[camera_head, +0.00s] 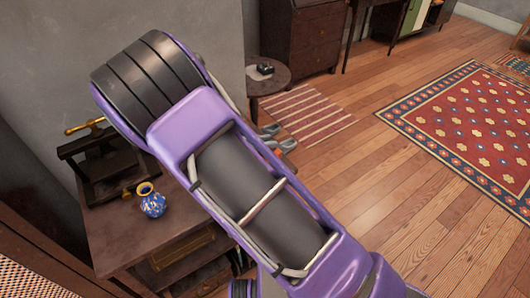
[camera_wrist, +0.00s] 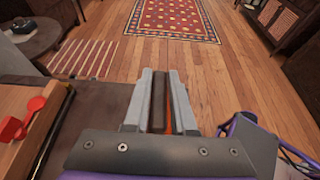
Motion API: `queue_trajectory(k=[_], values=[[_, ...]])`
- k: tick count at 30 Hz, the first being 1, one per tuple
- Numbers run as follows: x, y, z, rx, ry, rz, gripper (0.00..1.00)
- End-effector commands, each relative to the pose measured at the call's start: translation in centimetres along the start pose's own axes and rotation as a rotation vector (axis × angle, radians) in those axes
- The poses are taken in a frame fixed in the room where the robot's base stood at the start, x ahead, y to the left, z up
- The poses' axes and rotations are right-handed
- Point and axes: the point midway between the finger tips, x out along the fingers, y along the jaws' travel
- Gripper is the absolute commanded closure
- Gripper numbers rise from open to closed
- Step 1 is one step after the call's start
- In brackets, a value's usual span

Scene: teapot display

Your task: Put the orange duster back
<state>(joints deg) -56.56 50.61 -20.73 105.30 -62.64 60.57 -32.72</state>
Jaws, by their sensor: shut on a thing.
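My gripper (camera_wrist: 160,85) points out over the wooden floor in the wrist view. Its grey fingers are shut on a narrow brown and orange thing, apparently the orange duster (camera_wrist: 170,121). Most of the duster is hidden between the fingers, so its shape cannot be told. In the head view my gripper (camera_head: 276,137) shows just past my purple arm, with a small orange bit beside it. My arm hides much of the middle of the head view. No place for the duster can be made out.
A dark wooden table (camera_head: 122,248) at lower left bears a blue patterned vase (camera_head: 152,203) and a dark press-like object (camera_head: 95,160). A small round table (camera_head: 268,86) stands beyond my gripper. A striped rug (camera_head: 312,115) and a red rug (camera_head: 470,125) lie on open floor.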

Motion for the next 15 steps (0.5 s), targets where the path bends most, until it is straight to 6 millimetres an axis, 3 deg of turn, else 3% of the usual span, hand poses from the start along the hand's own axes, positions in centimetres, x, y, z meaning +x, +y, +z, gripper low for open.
queue_trajectory(k=[7,13,14,15], values=[[1.3,0.0,-3.1,-0.001,-0.001,0.0,1.0],[1.3,0.0,-3.3,0.001,0.001,0.001,1.0],[1.3,0.0,-3.3,0.001,0.002,0.001,0.74],[1.3,0.0,-3.3,0.001,0.002,0.001,0.67]])
